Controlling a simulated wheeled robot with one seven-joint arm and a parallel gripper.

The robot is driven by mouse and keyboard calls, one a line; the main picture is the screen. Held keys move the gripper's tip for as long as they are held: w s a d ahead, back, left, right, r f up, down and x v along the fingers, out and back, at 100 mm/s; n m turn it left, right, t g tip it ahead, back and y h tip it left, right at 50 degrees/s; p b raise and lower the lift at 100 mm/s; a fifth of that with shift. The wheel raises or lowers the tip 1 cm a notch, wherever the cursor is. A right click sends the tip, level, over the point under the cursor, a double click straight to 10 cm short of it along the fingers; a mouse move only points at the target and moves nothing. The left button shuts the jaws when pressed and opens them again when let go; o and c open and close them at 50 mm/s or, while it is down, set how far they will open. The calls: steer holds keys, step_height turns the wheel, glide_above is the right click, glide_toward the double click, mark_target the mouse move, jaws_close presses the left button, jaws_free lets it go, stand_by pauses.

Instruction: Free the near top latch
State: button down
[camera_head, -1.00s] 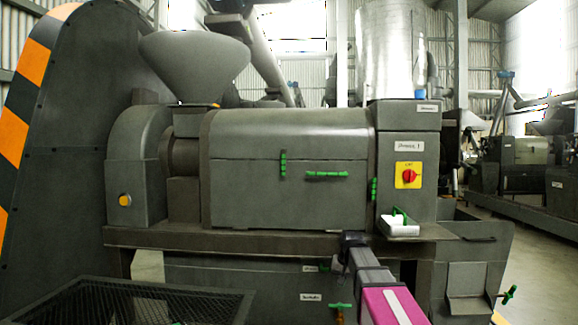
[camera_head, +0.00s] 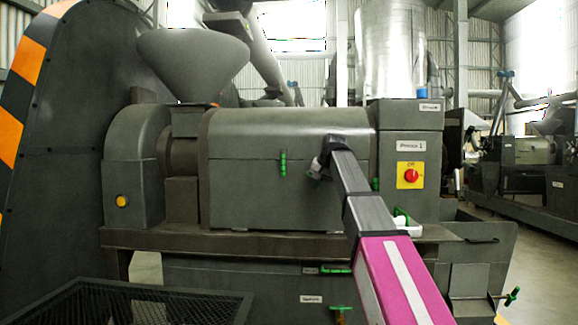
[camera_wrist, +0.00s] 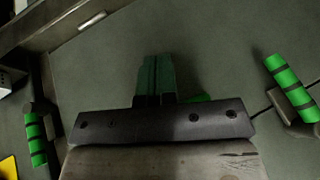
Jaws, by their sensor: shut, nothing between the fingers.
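The press has a dark grey barrel cover (camera_head: 240,190) with green-gripped latches. One upright green latch (camera_head: 283,163) is left of my gripper (camera_head: 318,168); another (camera_head: 375,184) is to its right, partly behind my arm. In the wrist view, mirrored left to right, these show as the right green latch (camera_wrist: 290,85) and the left green latch (camera_wrist: 35,138). My gripper, its dark green fingers (camera_wrist: 156,75) together and empty, is in front of the cover between them. A scrap of green (camera_wrist: 200,98) shows behind its body; the horizontal handle is otherwise hidden. I cannot tell if the fingers touch the cover.
A yellow plate with a red switch (camera_head: 411,175) is on the box at right. A white block with a green handle (camera_head: 403,222) sits on the ledge below. A mesh tray (camera_head: 150,305) is at front left. A hopper (camera_head: 193,62) rises at upper left.

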mark_target(283, 163)
steer(key=a+r+y, duration=0.1)
steer(key=a+r, duration=0.2)
steer(key=r, duration=1.2)
steer(key=shift+s+t, duration=0.35)
steer(key=shift+t, duration=0.05)
steer(key=x, duration=0.3)
steer(key=a+x, duration=0.1)
steer(key=x, duration=0.3)
steer(key=a+r+x, duration=0.1)
steer(key=x, duration=0.3)
steer(key=shift+w+a+f, duration=0.1)
steer(key=shift+w+a, duration=0.05)
steer(key=shift+a, duration=0.6)
